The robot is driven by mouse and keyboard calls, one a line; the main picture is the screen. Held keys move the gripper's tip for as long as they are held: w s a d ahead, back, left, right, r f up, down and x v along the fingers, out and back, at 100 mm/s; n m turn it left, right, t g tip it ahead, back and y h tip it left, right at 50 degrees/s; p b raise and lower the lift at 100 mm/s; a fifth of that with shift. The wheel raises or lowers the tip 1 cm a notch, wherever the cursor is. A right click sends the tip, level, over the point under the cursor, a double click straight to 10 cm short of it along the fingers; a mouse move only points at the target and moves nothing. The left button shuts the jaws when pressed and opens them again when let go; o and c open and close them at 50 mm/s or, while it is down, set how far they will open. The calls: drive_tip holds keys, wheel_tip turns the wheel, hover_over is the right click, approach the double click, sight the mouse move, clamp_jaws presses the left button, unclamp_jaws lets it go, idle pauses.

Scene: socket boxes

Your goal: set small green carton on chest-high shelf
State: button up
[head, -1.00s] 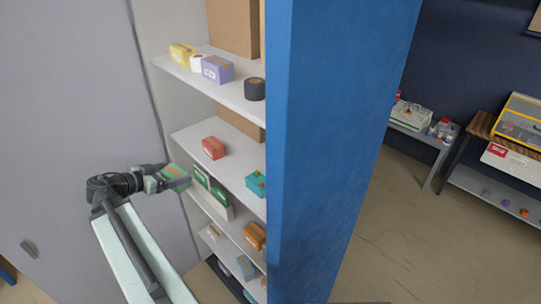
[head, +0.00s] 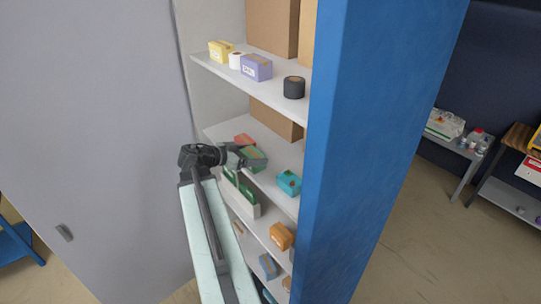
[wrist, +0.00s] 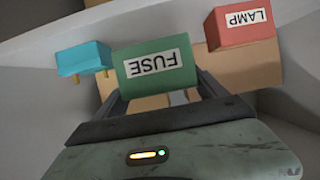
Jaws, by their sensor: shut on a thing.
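My gripper (head: 240,162) is shut on the small green carton (head: 254,154), whose FUSE label shows upside down in the wrist view (wrist: 155,66). In the head view the carton is over the front part of the middle shelf (head: 284,157), in front of a red box (head: 244,140). I cannot tell whether the carton touches the shelf. In the wrist view the red box, labelled LAMP (wrist: 239,28), is to the right of the carton, and a teal box (wrist: 84,58) is to the left. The teal box also stands on this shelf in the head view (head: 289,183).
The upper shelf (head: 222,70) holds a yellow box, a white roll, a purple box (head: 257,68) and black tape. A larger brown box (head: 275,119) stands behind on the middle shelf. Lower shelves hold a green-filled bin and several boxes. A blue side panel (head: 365,150) bounds the right.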

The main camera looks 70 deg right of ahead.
sight(244, 155)
drive_tip(key=s+d, duration=0.1)
drive_tip(key=d, duration=0.1)
drive_tip(key=s+d, duration=0.1)
drive_tip(key=d, duration=0.1)
drive_tip(key=s+d, duration=0.1)
drive_tip(key=d, duration=0.1)
drive_tip(key=shift+d+f, duration=0.35)
drive_tip(key=f+b, duration=0.2)
drive_tip(key=b, duration=0.1)
drive_tip(key=d+f+b, duration=0.1)
drive_tip(key=f, duration=0.1)
drive_tip(key=shift+s, duration=0.3)
drive_tip(key=shift+w, duration=0.1)
drive_tip(key=shift+r, duration=0.2)
drive_tip(key=o, duration=1.1)
drive_tip(key=shift+f, duration=0.15)
drive_tip(key=o, duration=0.4)
drive_tip(key=shift+r, duration=0.2)
drive_tip(key=p+v, duration=0.4)
drive_tip(key=v, duration=0.8)
drive_tip(key=shift+a+f+p, duration=0.1)
drive_tip(key=shift+p, duration=0.2)
